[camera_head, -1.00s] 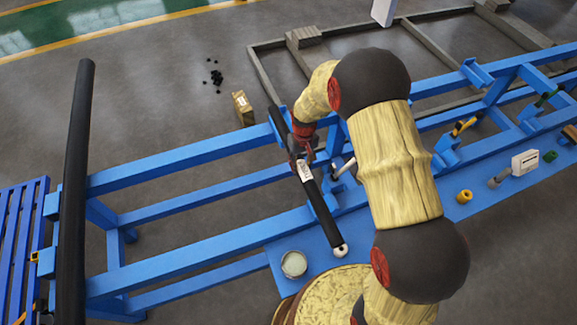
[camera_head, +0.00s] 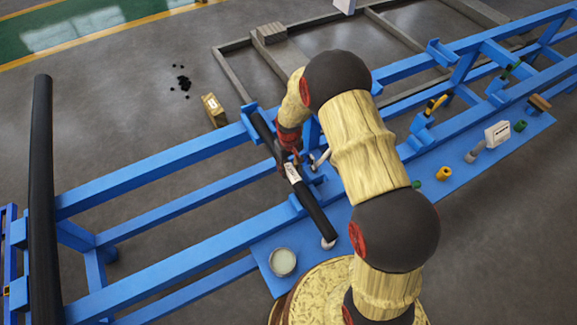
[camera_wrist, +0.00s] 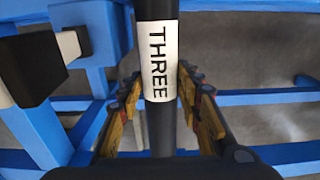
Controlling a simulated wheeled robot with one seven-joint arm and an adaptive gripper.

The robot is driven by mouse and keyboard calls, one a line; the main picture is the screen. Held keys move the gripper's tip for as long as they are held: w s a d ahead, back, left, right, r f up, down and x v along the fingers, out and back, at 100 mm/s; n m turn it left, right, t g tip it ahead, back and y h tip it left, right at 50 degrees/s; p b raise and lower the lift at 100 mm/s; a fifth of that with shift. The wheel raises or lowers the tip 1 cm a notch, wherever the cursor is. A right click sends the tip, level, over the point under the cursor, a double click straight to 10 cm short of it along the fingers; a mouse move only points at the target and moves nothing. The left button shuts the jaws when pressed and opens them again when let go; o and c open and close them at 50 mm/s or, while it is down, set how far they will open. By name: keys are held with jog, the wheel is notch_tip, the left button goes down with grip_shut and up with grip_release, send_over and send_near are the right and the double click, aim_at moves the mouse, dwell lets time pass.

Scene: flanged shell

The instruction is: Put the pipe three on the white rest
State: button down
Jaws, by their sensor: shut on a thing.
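Pipe three is a black pipe (camera_head: 316,214) with a white label reading THREE; the label also shows in the wrist view (camera_wrist: 161,60). It lies at a slant across the blue rails, its near end white-tipped. My gripper (camera_head: 285,158) is shut on the pipe just beyond the label. In the wrist view its yellow-padded fingers (camera_wrist: 163,105) stand on both sides of the pipe. I cannot tell for sure which thing is the white rest. A small white piece (camera_head: 320,158) shows right of my gripper. Whether the pipe touches the rails is unclear.
A long black pipe (camera_head: 42,200) crosses the blue frame (camera_head: 150,172) at the left. A round white dish (camera_head: 283,262) stands on the blue shelf near the pipe's near end. Yellow and green parts and a white box (camera_head: 497,133) stand at the right.

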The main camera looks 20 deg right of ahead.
jog(key=shift+w, duration=0.1)
jog(key=c, duration=1.2)
grip_release()
jog(key=shift+c, duration=0.2)
notch_tip(320, 180, up, 12)
jog(key=p, duration=0.4)
notch_tip(320, 180, up, 10)
jog(key=t, duration=0.1)
send_over(289, 167)
jog(key=s, duration=0.1)
jog(key=s+r+t, duration=0.1)
jog(key=s+r, duration=0.2)
jog(key=r, duration=0.4)
jog(key=s+r, duration=0.4)
jog(key=r, duration=0.2)
jog(key=s+r+t, duration=0.1)
jog(key=s+r, duration=0.3)
jog(key=s, duration=0.2)
jog(key=s+r+m+t, duration=0.1)
jog(key=s+r, duration=0.3)
jog(key=s, duration=0.3)
jog(key=s+r+m+t, duration=0.1)
jog(key=s+r, duration=0.2)
jog(key=s, duration=0.4)
jog(key=shift+s+r+t, duration=0.25)
jog(key=shift+r+t, duration=0.05)
jog(key=shift+r, duration=0.1)
